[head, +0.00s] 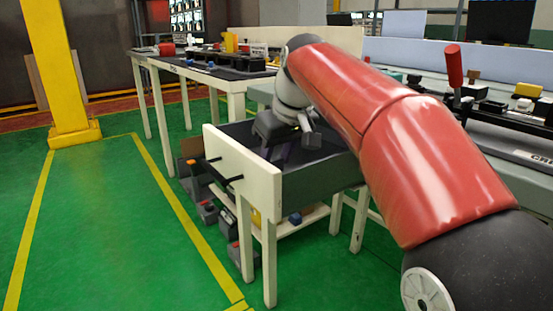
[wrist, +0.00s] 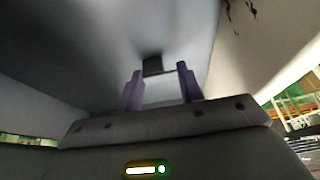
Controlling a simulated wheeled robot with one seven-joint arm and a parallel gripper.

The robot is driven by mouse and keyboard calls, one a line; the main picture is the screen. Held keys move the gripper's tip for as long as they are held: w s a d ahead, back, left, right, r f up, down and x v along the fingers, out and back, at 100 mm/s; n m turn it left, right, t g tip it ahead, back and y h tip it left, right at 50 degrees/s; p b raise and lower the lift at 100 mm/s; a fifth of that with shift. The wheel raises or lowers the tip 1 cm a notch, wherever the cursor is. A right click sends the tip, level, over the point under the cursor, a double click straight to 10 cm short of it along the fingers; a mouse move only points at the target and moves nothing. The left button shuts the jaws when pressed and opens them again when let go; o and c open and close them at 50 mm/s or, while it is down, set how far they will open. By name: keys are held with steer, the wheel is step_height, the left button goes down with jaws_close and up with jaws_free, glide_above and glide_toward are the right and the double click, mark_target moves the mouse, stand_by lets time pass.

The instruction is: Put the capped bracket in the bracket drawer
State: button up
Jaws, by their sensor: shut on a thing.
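The open drawer (head: 240,166) has a cream front with a black bar handle and dark sides, and stands out from a cream table in the head view. My gripper (head: 284,152) is low over the open drawer and partly within its outline. In the wrist view, its two purple fingers (wrist: 161,84) are shut on a pale piece with a small dark block at its far end, which I take for the capped bracket (wrist: 153,66). The grey drawer inside (wrist: 90,50) fills the wrist view around it. Whether the bracket touches the drawer floor cannot be told.
A long table (head: 200,72) with parts stands behind. A workbench (head: 520,155) with a red-handled tool is at the right. Bins (head: 207,212) stand beneath the drawer. A yellow post (head: 57,70) stands at the left, with clear green floor before it.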

steer(key=shift+f, duration=0.15)
steer(key=o, duration=0.9)
steer(key=shift+o, duration=0.2)
steer(key=shift+r, duration=0.35)
steer(key=p+v, duration=0.3)
steer(key=v, duration=0.8)
steer(key=shift+s+r+p, duration=0.15)
steer(key=shift+r+p, duration=0.2)
steer(key=shift+d, duration=0.1)
